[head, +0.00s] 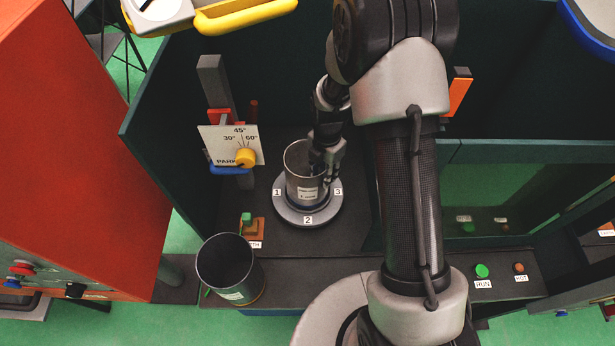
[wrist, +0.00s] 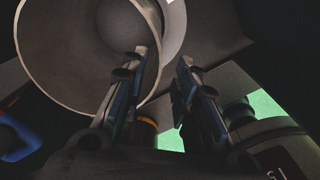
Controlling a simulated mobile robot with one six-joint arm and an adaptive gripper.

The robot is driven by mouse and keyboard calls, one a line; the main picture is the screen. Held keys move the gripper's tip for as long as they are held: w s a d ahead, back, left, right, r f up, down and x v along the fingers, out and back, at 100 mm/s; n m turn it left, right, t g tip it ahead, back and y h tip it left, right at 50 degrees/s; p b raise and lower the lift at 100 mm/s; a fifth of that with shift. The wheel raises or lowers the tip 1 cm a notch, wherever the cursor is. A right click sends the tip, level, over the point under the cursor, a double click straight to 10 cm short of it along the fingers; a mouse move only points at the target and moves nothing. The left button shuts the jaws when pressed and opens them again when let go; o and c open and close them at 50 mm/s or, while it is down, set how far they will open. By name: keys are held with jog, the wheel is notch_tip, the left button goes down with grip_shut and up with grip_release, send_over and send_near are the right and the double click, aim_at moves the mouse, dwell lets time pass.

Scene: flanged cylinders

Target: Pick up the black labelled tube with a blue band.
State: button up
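A dark grey tube (head: 300,188) with a white label stands upright on a round grey turntable (head: 282,210) marked 1, 2 and 3. A thin bluish edge shows low on it, too small to read well. My gripper (head: 325,165) is at its right rim in the head view. In the wrist view the tube's open mouth (wrist: 85,45) fills the upper left. My open gripper (wrist: 163,62) has one finger over the mouth and the other outside, with the rim between them. Contact with the wall cannot be told.
A second dark tube (head: 228,270), with a label and a yellow-orange band at its base, stands front left. A dial panel (head: 228,146) on a post stands behind left. A green button (head: 247,218) is close left of the turntable. Dark walls enclose the back.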

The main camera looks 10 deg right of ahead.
jog(key=f, duration=0.3)
jog(key=f+b, duration=0.1)
jog(key=f, duration=0.1)
jog(key=shift+w+d+f, duration=0.1)
jog(key=shift+w+f, duration=0.1)
jog(key=shift+w, duration=0.1)
jog(key=shift+c, duration=0.3)
grip_shut()
jog(key=shift+w+r, duration=0.1)
jog(key=shift+w, duration=0.05)
dwell(0.4)
